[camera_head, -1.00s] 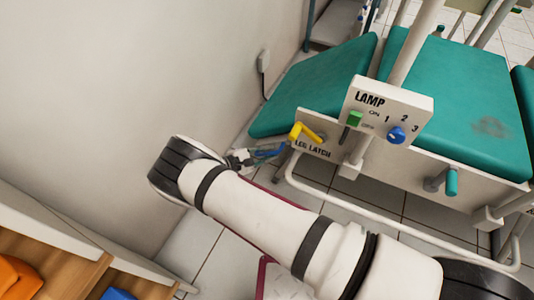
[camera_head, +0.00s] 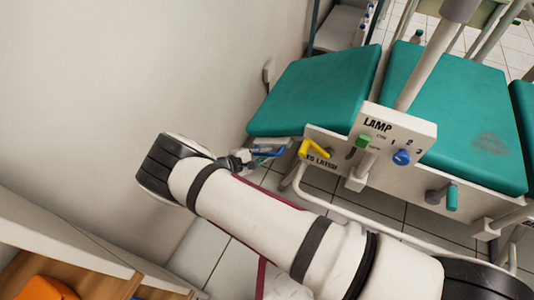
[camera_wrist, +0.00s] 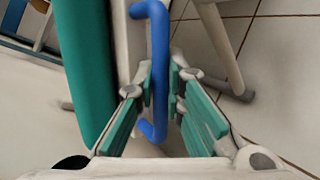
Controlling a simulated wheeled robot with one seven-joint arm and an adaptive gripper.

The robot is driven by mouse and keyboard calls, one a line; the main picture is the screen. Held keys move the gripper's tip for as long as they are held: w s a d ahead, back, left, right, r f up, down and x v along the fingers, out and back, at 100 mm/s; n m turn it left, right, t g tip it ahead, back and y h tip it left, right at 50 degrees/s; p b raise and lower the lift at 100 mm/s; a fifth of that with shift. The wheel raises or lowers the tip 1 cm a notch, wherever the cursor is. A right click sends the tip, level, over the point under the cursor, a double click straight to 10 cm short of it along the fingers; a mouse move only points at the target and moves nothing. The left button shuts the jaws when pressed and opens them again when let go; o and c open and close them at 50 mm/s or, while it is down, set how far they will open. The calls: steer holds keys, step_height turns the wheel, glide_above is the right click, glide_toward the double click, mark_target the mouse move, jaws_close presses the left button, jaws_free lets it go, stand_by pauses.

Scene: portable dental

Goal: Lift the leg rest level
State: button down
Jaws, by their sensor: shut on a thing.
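The leg rest (camera_head: 316,92) is a green pad at the left end of the dental chair, next to the green seat (camera_head: 455,105). It looks close to the seat's plane, but I cannot tell whether it is exactly level. Its blue handle (camera_wrist: 158,52) runs between my fingers in the wrist view, beside the pad's edge (camera_wrist: 84,75). My gripper (camera_wrist: 162,88) is shut on this handle; in the head view it is small and partly hidden by my wrist. The yellow leg latch lever (camera_head: 318,149) sticks out of the chair's side panel, right of my gripper.
A lamp box (camera_head: 398,132) with a green switch and blue knob stands on the chair's near side. A teal-gripped crank (camera_head: 451,197) is further right. A wall (camera_head: 130,70) is close on the left. Wooden shelving (camera_head: 75,265) fills the lower left. White chair legs (camera_wrist: 228,50) stand near my fingers.

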steer(key=w+a+r+m+y+p, duration=0.1)
steer(key=a+r+y+p, duration=0.1)
steer(key=r+p, duration=0.4)
steer(key=a+r+m+y+p, duration=0.2)
steer(key=r+p, duration=0.4)
steer(key=r, duration=0.4)
steer(key=shift+w+a+r, duration=0.25)
steer(key=shift+w+a, duration=0.15)
steer(key=shift+a, duration=0.15)
steer(key=shift+r, duration=0.1)
steer(key=c, duration=1.9)
jaws_free()
steer(key=shift+r, duration=0.1)
step_height(320, 180, up, 10)
steer(key=shift+f, duration=0.1)
